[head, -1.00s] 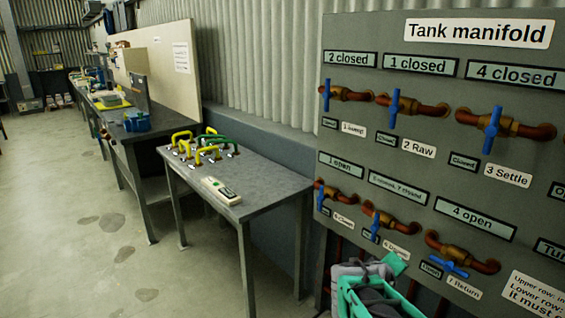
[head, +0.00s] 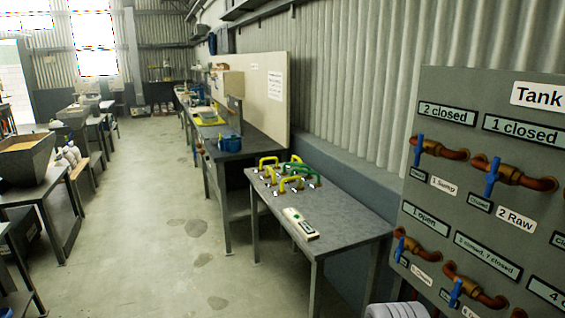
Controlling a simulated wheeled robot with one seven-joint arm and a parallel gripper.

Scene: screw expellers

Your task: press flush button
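I cannot make out a flush button for certain in the head view. A small white box (head: 300,223) with a dark green patch lies at the front of a grey table (head: 340,228); whether it bears a button is too small to tell. The tank manifold panel (head: 478,120) stands at the right, cut off by the picture edge, with blue-handled valves on copper pipes and labels such as "2 closed" and "1 open". My gripper is out of view; only a pale grey part of my arm shows at the bottom edge.
Several yellow and green handles (head: 290,170) stand on the grey table behind the white box. A long workbench (head: 240,146) runs back along the corrugated wall. At the left, a table (head: 28,190) carries a large grey hopper (head: 28,158). The concrete floor (head: 160,230) between is clear.

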